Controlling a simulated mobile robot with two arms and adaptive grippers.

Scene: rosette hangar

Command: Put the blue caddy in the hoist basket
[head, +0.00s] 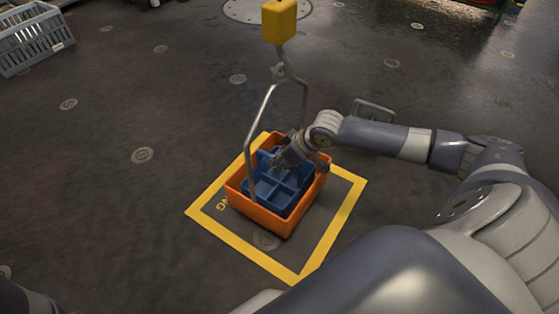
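The blue caddy (268,189), a divided tray with several compartments, sits inside the orange hoist basket (262,218). The basket stands on the floor and its grey bail rises to a yellow block (279,21). My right gripper (287,158) reaches in from the right, at the far side of the caddy under the bail. Its fingers are small and dark there, so I cannot tell whether they grip the caddy. The caddy's underside is hidden by the basket walls. My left gripper is out of view.
A yellow square marking (230,241) with lettering surrounds the basket on the dark floor. A grey slatted crate (30,42) stands at the far left. A grey handle-like frame (374,110) shows behind my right arm.

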